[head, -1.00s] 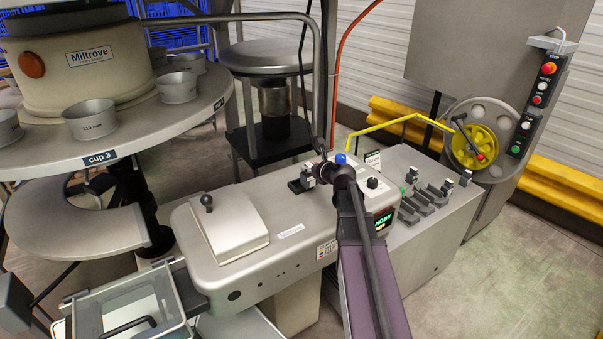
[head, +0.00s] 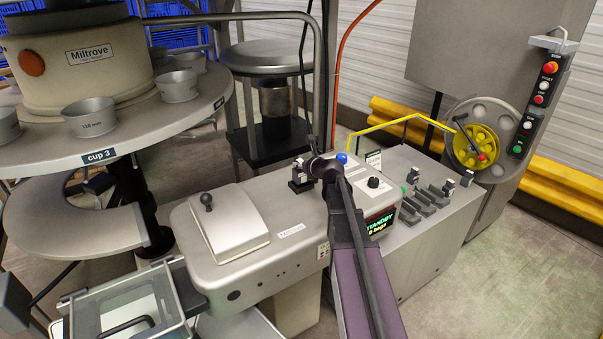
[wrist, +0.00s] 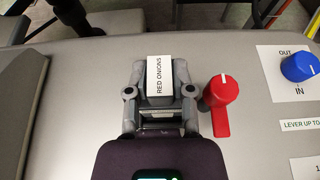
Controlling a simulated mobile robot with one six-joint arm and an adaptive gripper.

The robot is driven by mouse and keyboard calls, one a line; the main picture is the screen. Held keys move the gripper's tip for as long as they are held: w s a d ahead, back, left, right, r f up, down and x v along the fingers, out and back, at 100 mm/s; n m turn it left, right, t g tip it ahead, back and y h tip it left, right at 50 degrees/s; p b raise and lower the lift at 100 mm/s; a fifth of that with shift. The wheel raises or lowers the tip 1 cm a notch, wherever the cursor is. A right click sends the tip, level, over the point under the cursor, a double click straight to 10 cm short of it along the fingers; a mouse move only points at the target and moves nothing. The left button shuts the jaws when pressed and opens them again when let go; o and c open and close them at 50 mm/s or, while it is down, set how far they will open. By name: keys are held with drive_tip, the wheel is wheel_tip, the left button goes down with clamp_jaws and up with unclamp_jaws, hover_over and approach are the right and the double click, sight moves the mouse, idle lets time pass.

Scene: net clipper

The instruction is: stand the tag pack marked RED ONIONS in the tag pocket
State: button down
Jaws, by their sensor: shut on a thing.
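The tag pack (wrist: 159,78) marked RED ONIONS is a small white strip between my fingertips in the wrist view. Its lettering runs lengthwise and is readable. My gripper (wrist: 158,72) is shut on it, over the grey top of the clipper machine. In the head view my gripper (head: 301,177) is a small dark shape above the middle of the machine (head: 262,243). The pack cannot be made out there. I cannot make out the tag pocket for certain in either view, nor tell whether the pack touches anything below.
A red lever (wrist: 221,104) stands close right of my gripper, with a blue IN/OUT knob (wrist: 299,67) farther right. A lidded cover (head: 229,220) lies left on the machine. A lit STANDBY display (head: 380,223) and a box with several small levers (head: 428,195) are right.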

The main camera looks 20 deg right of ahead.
sight(301, 171)
drive_tip(key=shift+f+b, duration=1)
drive_tip(key=shift+f, duration=0.4)
drive_tip(key=shift+f, duration=0.1)
drive_tip(key=shift+c, duration=2.4)
unclamp_jaws()
drive_tip(key=shift+s+r, duration=0.1)
drive_tip(key=shift+r, duration=0.15)
drive_tip(key=p+v, duration=0.4)
drive_tip(key=v, duration=0.8)
drive_tip(key=shift+p, duration=0.3)
